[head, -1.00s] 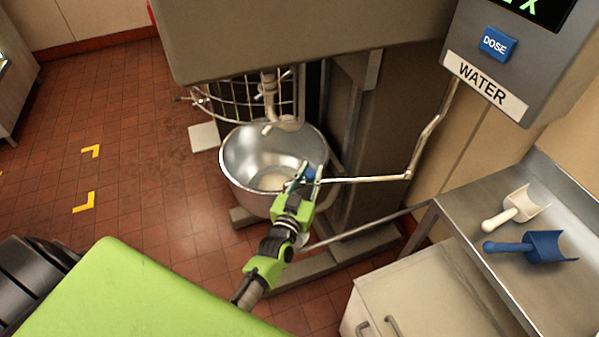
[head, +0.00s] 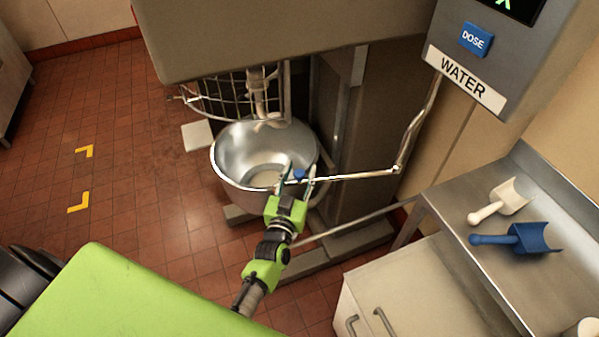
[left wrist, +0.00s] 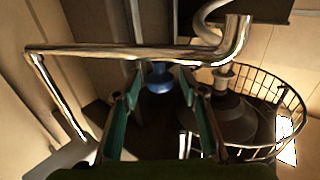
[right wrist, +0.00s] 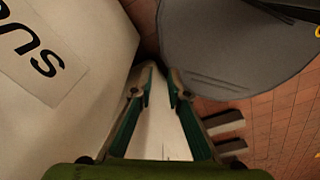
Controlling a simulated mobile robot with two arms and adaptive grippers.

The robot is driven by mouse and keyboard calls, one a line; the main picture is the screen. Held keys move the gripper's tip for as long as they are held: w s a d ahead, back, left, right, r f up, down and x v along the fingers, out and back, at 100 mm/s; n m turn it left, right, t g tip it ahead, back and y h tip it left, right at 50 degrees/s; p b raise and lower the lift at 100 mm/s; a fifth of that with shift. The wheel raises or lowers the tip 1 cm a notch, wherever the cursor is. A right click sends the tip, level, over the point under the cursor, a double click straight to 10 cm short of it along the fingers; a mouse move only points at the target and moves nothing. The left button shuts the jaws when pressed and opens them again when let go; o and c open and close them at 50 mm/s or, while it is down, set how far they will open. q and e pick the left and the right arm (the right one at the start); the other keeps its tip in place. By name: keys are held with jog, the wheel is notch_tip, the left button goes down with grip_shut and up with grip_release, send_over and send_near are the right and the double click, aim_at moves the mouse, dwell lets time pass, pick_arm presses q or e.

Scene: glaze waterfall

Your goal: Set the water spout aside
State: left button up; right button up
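The water spout (head: 360,176) is a thin shiny metal pipe. It runs down from the water unit to an elbow, then reaches left over the right rim of the steel mixing bowl (head: 228,178). A blue knob (head: 299,174) sits near its free end. My left gripper (head: 298,173) is open at that end. In the left wrist view, the spout (left wrist: 110,52) crosses ahead of the open left fingers (left wrist: 160,98), and the blue knob (left wrist: 159,78) shows between them. Contact is unclear. My right gripper (right wrist: 162,85) is partly open and empty, seen only in its wrist view.
The water unit (head: 450,52) with a blue dose button hangs at upper right. A steel counter (head: 470,200) at right holds a white scoop (head: 500,201) and a blue scoop (head: 520,238). The mixer's wire guard (head: 215,100) stands behind the bowl.

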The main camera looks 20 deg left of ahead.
pick_arm(q)
jog(key=shift+s+f, duration=0.1)
jog(key=shift+s, duration=0.15)
jog(key=s+d, duration=0.1)
jog(key=s, duration=1)
jog(key=shift+s+d, duration=0.2)
jog(key=shift+d, duration=0.15)
pick_arm(e)
jog(key=shift+w+d, duration=0.15)
jog(key=shift+w, duration=0.1)
